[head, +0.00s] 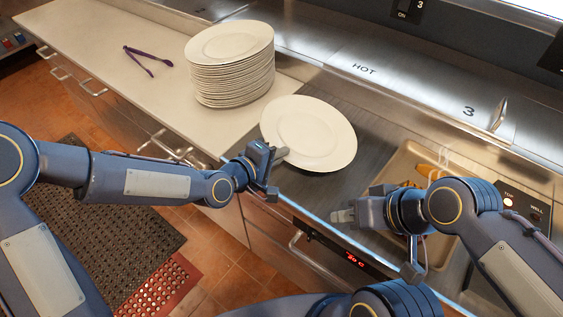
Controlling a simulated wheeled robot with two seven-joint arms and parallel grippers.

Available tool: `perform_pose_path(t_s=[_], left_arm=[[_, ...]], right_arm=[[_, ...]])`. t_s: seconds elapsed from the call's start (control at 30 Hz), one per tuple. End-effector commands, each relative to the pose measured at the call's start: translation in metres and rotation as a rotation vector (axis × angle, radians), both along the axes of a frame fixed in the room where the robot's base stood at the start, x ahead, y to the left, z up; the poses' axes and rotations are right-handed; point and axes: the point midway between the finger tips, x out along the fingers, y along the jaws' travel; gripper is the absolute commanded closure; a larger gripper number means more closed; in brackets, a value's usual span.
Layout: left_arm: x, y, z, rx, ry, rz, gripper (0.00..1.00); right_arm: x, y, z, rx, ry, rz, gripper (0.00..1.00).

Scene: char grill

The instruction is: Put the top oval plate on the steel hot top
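A white oval plate (312,128) is over the dark steel hot top (350,185), its left rim overlapping the seam with the pale counter in the picture. I cannot tell whether it touches the steel. My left gripper (279,158) is at its near left rim, shut on it, with one fingertip over the rim and the other hidden. A tall stack of similar white plates (233,85) stands on the counter behind and to the left. My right gripper (345,214) is over the front edge of the steel, empty; its finger gap is not clear.
Purple tongs (148,62) lie on the pale counter (100,45) left of the stack. A tan tray (385,178) with small items is right of the hot top. A steel shelf marked HOT (385,75) runs behind. Drawer handles and a control panel line the front.

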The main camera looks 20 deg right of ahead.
Motion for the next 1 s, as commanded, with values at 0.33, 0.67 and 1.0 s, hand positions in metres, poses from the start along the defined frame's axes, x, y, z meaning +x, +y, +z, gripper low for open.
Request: perform_pose_path(t_s=[0.33, 0.67, 1.0], left_arm=[[0.002, -0.006, -0.033, -0.004, -0.005, 0.000, 1.00], [0.002, -0.006, -0.036, -0.005, -0.007, 0.001, 1.00], [0.001, -0.005, -0.038, 0.000, -0.001, 0.000, 0.87]], right_arm=[[0.000, 0.000, 0.010, 0.000, 0.000, 0.000, 0.64], [0.000, 0.000, 0.007, 0.000, 0.000, 0.000, 0.64], [0.000, 0.000, 0.007, 0.000, 0.000, 0.000, 0.64]])
